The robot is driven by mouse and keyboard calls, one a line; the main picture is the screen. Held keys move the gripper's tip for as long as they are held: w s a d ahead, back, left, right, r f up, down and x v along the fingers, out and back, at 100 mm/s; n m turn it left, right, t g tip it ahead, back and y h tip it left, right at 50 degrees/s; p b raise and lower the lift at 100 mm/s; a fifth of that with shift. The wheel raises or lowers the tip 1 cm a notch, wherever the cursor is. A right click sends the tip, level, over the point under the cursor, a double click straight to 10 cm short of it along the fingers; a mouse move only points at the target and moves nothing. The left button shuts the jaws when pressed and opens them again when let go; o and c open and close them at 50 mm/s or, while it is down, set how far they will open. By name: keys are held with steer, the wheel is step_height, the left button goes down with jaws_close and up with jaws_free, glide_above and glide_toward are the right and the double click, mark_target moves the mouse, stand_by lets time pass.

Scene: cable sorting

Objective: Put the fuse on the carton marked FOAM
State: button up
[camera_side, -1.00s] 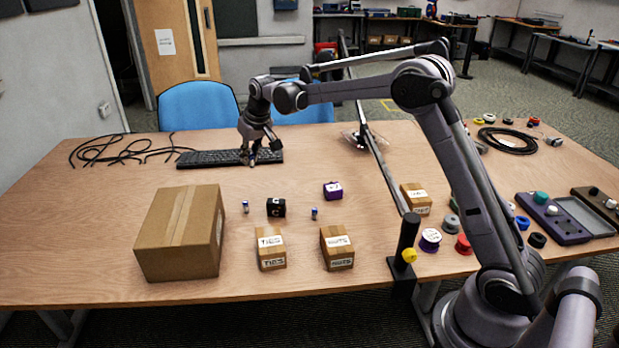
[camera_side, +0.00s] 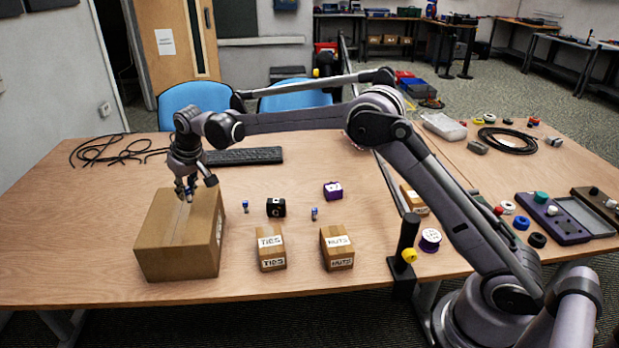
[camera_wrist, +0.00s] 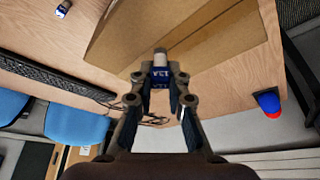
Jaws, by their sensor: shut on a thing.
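My gripper (camera_side: 188,193) is over the top of a large brown carton (camera_side: 170,258) at the left of the table. In the wrist view my gripper (camera_wrist: 160,80) is shut on a blue fuse (camera_wrist: 160,76) with a silver end. The carton's top (camera_wrist: 205,30) lies just beyond the fuse; I cannot tell whether they touch. A pale label shows on the carton's right side, its word unreadable. Two similar small blue and silver cylinders stand on the table, one left (camera_side: 245,206) and one right (camera_side: 314,213) of a black block.
Small cartons marked TIES (camera_side: 271,248) and NUTS (camera_side: 337,248) stand near the front edge. The black block (camera_side: 276,207), a purple block (camera_side: 333,190) and a keyboard (camera_side: 243,156) lie behind. Free table shows left of the large carton.

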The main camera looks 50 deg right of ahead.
steer(key=shift+w+a+f, duration=0.25)
steer(key=shift+a+f, duration=0.2)
steer(key=shift+a, duration=0.2)
steer(key=shift+f, duration=2)
steer(key=shift+f, duration=0.15)
steer(key=o, duration=0.8)
